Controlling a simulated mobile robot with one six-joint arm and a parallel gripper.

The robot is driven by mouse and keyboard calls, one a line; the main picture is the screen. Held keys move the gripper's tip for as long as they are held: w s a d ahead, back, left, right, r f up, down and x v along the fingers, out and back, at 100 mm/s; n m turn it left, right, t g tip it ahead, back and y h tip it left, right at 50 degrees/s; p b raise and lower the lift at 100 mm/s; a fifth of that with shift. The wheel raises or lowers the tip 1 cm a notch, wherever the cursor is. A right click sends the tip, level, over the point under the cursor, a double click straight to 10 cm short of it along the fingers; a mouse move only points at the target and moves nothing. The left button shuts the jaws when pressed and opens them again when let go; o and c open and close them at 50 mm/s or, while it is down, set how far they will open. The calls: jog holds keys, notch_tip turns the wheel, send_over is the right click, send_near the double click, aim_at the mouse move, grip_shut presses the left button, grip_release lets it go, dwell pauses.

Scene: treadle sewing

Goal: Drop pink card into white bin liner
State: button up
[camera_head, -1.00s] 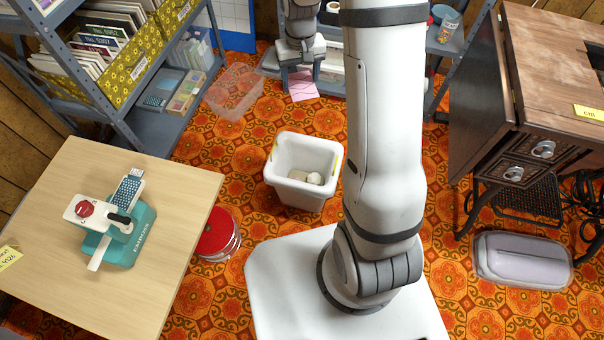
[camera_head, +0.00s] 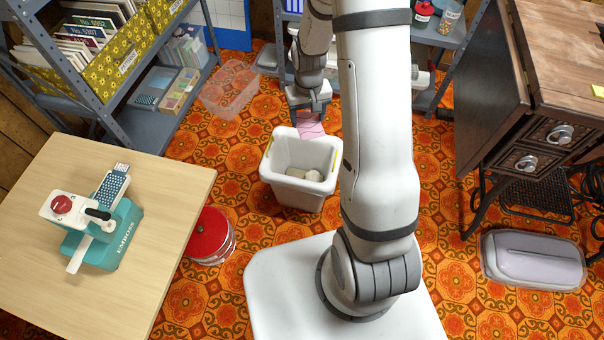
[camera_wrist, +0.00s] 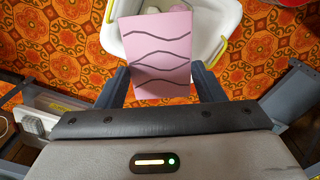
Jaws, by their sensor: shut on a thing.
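The pink card (camera_head: 309,125) hangs from my gripper (camera_head: 309,104) above the back edge of the white bin. In the wrist view the pink card (camera_wrist: 160,52) shows dark wavy lines, and my gripper (camera_wrist: 163,85) is shut on its near end. The card's far end overlaps the bin's opening. The white bin with its liner (camera_head: 293,188) stands on the floor, with yellow at its rim and a few pale crumpled things inside. The bin's white rim (camera_wrist: 228,20) also shows in the wrist view, partly hidden behind the card.
A red-lidded tub (camera_head: 208,236) stands left of the bin, beside a wooden table (camera_head: 165,190) with a teal embosser (camera_head: 100,220). A clear box (camera_head: 230,90) lies on the patterned floor. A sewing cabinet (camera_head: 540,130) and a lilac-grey case (camera_head: 533,261) are at right.

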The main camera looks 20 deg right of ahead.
aim_at(307, 122)
jog(key=shift+f+b, duration=2)
jog(key=shift+f, duration=0.7)
jog(key=o, duration=1)
jog(key=shift+r, duration=0.1)
notch_tip(307, 122, up, 8)
jog(key=p, duration=0.3)
jog(key=shift+p, duration=0.35)
